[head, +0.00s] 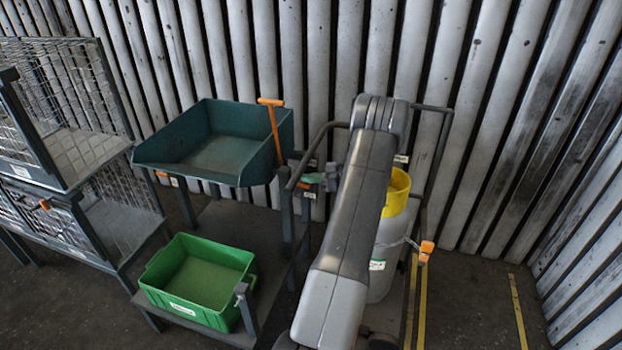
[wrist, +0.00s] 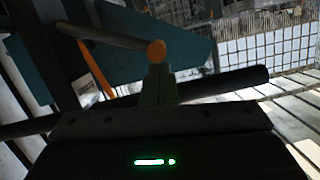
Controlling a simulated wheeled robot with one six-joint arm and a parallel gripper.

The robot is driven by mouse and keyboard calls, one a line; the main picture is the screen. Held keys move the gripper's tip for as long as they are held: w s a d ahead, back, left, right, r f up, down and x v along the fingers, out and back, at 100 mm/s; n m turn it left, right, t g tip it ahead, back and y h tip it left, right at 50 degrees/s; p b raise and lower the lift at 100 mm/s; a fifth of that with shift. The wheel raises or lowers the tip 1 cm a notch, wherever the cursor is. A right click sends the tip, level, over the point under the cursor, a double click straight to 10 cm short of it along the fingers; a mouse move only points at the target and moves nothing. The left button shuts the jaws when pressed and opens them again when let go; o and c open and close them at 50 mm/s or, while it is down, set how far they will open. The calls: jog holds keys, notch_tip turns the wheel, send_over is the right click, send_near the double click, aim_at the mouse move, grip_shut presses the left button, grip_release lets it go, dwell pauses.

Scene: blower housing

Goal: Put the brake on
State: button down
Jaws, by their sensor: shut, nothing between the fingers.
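An orange T-handled lever (head: 273,128) stands upright at the right side of the teal hopper (head: 190,182) on a dark cart; no label shows whether it is the brake. My gripper (head: 310,178) has pale green fingers, closed together and empty. It is to the right of the lever and lower in the head view. The fingers also show in the wrist view (wrist: 158,84). Contact with the lever is not visible.
A green crate (head: 168,296) sits on the cart's lower deck. A dark bar (wrist: 225,84) crosses behind my fingers. A grey cylinder with a yellow collar (head: 398,190) stands on a trolley, partly hidden by my arm. Wire cages (head: 60,110) stand left; a corrugated wall closes the back.

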jog(key=shift+f, duration=0.1)
jog(key=shift+s+a+f+n+b, duration=0.1)
jog(key=shift+s+f+n+b, duration=0.3)
jog(key=shift+b, duration=0.35)
jog(key=shift+s+a+f+n+b, duration=0.15)
jog(key=shift+f+n+b, duration=0.25)
jog(key=shift+b, duration=0.35)
notch_tip(320, 180, down, 10)
jog(key=s+n+t+b, duration=0.1)
jog(key=n+t+b, duration=0.2)
jog(key=b, duration=1.3)
jog(key=shift+s+n, duration=0.15)
jog(key=shift+n, duration=1.75)
jog(key=shift+a+f, duration=0.1)
jog(key=shift+f, duration=0.05)
